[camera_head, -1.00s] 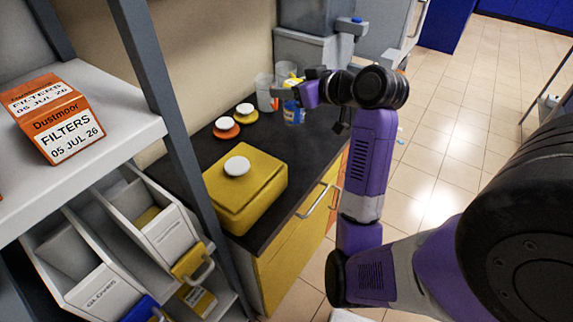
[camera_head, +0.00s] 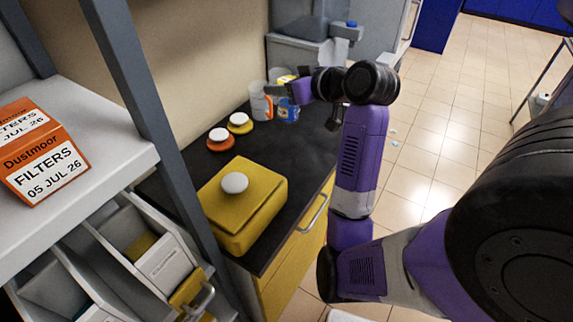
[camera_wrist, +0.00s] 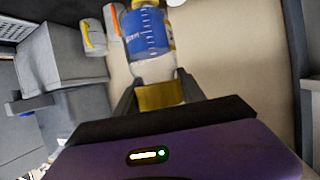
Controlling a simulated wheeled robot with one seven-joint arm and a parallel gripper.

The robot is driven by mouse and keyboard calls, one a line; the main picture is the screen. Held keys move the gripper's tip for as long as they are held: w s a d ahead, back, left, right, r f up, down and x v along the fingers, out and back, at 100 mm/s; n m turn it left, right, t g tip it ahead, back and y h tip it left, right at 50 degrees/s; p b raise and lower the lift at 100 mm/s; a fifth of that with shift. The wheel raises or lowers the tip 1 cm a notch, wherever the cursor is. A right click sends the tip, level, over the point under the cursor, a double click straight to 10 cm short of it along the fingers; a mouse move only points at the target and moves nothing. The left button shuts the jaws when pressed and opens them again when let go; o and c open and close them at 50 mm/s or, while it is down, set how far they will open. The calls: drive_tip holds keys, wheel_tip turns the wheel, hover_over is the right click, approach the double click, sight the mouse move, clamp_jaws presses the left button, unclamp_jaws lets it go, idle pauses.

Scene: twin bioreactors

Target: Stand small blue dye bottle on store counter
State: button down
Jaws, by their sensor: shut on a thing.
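A small bottle with a blue label (camera_head: 288,110) is held in my gripper (camera_head: 289,91) over or at the back part of the dark store counter (camera_head: 312,150). In the wrist view the bottle (camera_wrist: 149,35) shows a blue label with white marks and a clear section. A yellow part of it is between the fingers of my gripper (camera_wrist: 160,95). My gripper is shut on the bottle. In the head view the bottle looks about upright, partly hidden by the gripper. I cannot tell whether its base touches the counter.
Pale containers (camera_head: 261,100) stand just left of the bottle. Orange (camera_head: 220,140) and yellow (camera_head: 240,123) white-capped jars and a yellow box (camera_head: 236,205) with a white knob stand nearer. A grey machine (camera_head: 300,55) is behind. The counter's right part is clear.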

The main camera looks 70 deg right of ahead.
drive_tip(key=shift+d+f, duration=0.15)
drive_tip(key=shift+f, duration=0.15)
wheel_tip(320, 180, down, 19)
drive_tip(key=shift+f+b, duration=0.15)
drive_tip(key=shift+b, duration=0.75)
drive_tip(key=c, duration=0.7)
unclamp_jaws()
drive_tip(key=shift+f, duration=0.1)
drive_tip(key=b+v, duration=0.1)
drive_tip(key=v, duration=1.1)
